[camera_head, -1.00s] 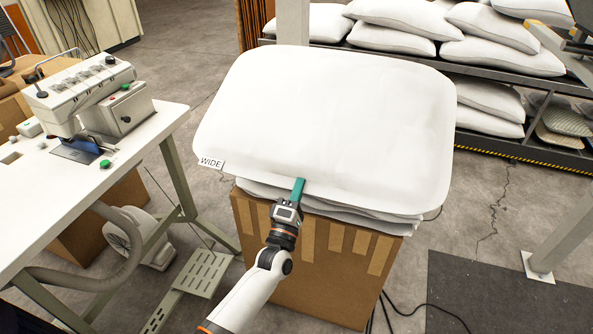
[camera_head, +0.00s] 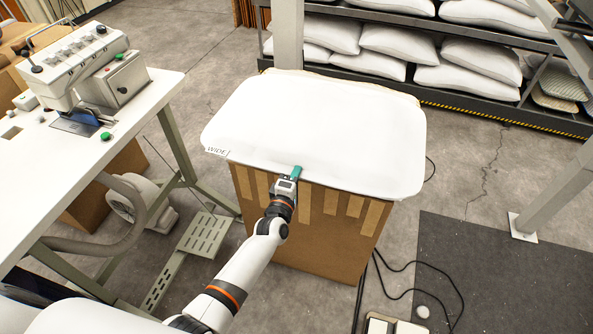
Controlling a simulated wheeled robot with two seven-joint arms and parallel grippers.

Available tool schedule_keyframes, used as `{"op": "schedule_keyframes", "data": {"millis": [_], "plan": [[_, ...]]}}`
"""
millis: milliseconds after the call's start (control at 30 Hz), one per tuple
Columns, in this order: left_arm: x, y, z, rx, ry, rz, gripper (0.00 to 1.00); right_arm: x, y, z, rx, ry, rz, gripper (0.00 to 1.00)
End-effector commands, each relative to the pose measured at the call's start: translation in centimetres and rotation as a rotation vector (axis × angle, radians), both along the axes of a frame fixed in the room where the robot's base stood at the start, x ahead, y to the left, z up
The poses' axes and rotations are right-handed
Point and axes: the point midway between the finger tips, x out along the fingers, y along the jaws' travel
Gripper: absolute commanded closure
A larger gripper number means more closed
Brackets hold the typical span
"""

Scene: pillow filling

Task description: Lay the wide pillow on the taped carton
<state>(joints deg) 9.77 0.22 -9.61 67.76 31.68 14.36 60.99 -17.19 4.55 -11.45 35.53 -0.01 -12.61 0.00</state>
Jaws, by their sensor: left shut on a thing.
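The wide pillow (camera_head: 315,130) is white, with a "WIDE" label at its left front corner. It lies flat over the top of the taped carton (camera_head: 310,235), a brown box with several tape strips down its front. The pillow covers the carton's top, so what lies beneath it is hidden. My left gripper (camera_head: 293,176) is shut on the pillow's front edge, its green fingers at the edge near the middle. My right gripper does not show.
A white table (camera_head: 60,180) with a sewing machine (camera_head: 85,75) stands at the left, a pedal (camera_head: 203,235) below it. Racks of white pillows (camera_head: 400,50) stand behind. A post (camera_head: 570,190) and dark mat (camera_head: 500,270) are at the right, with cables on the floor.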

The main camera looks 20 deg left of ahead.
Motion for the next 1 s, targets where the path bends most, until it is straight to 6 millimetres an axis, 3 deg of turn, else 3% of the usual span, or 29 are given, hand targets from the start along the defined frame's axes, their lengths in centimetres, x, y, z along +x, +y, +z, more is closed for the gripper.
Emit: {"op": "schedule_keyframes", "data": {"millis": [33, 200, 433, 600, 867, 1000], "plan": [[0.1, 0.0, 0.3, 0.000, -0.007, 0.001, 0.91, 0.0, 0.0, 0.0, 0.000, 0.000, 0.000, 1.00], [0.1, 0.0, 0.2, 0.000, -0.006, 0.001, 0.63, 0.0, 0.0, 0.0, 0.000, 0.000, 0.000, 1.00], [0.0, 0.0, 0.1, 0.000, -0.004, 0.000, 0.58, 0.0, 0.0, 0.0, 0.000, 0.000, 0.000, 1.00], [0.0, 0.0, 0.1, 0.000, -0.003, 0.000, 0.35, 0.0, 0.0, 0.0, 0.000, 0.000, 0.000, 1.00], [-0.2, 0.0, -0.2, 0.000, 0.004, -0.001, 0.35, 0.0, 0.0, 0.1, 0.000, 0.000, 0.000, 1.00], [-1.4, 0.0, 0.0, 0.000, 0.004, -0.001, 0.35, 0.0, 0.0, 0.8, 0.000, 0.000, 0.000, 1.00]]}}
